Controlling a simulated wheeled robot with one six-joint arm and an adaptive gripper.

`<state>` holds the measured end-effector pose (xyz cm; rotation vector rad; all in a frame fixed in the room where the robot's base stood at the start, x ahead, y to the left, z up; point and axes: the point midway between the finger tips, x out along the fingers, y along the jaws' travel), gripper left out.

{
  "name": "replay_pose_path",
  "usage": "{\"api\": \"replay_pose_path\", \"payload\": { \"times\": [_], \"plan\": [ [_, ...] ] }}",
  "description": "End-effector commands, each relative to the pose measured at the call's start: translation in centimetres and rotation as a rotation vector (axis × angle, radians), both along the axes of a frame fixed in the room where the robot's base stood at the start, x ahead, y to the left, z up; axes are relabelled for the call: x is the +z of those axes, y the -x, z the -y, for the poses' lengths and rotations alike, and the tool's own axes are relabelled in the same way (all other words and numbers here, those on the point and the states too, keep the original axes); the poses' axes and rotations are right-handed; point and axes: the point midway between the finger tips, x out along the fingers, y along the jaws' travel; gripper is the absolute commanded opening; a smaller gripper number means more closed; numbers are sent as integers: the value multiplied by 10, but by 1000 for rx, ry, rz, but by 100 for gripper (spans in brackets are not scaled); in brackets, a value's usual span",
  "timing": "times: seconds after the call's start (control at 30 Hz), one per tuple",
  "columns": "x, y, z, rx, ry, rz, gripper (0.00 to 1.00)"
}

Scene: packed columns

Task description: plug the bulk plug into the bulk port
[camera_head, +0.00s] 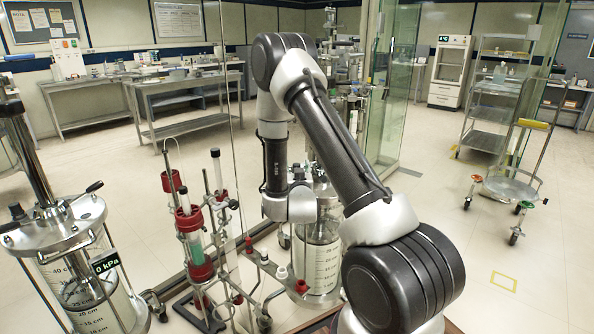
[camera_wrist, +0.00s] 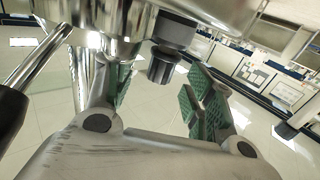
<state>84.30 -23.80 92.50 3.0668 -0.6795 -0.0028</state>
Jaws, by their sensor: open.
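In the wrist view my gripper (camera_wrist: 160,95) is open, its two green-padded fingers apart and nothing clamped between them. A dark grey stepped cylinder (camera_wrist: 163,66) hangs under a shiny metal fitting, in line with the gap between the fingers; I cannot tell whether it is the bulk plug or the bulk port. In the head view my gripper is hidden behind my own wrist, near the metal-topped glass column (camera_head: 319,262) with a centimetre scale. I cannot pick out the bulk plug or port for certain in the head view.
A larger glass column (camera_head: 88,285) with a 0 kPa display (camera_head: 105,263) stands at the left. Red-capped columns (camera_head: 190,222) and a rack with small red and white fittings (camera_head: 281,272) stand between. Glass panels (camera_head: 397,85) rise behind; a trolley (camera_head: 510,188) stands right on open floor.

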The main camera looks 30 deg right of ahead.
Motion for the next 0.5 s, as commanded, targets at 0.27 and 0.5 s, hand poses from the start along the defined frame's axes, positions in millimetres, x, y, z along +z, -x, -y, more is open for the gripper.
{"api": "replay_pose_path", "payload": {
  "times": [0.27, 0.5],
  "plan": [
    [0, 8, -4, 0, 0, -1, 54],
    [-1, 52, -26, 3, 0, -4, 54]
  ]
}}
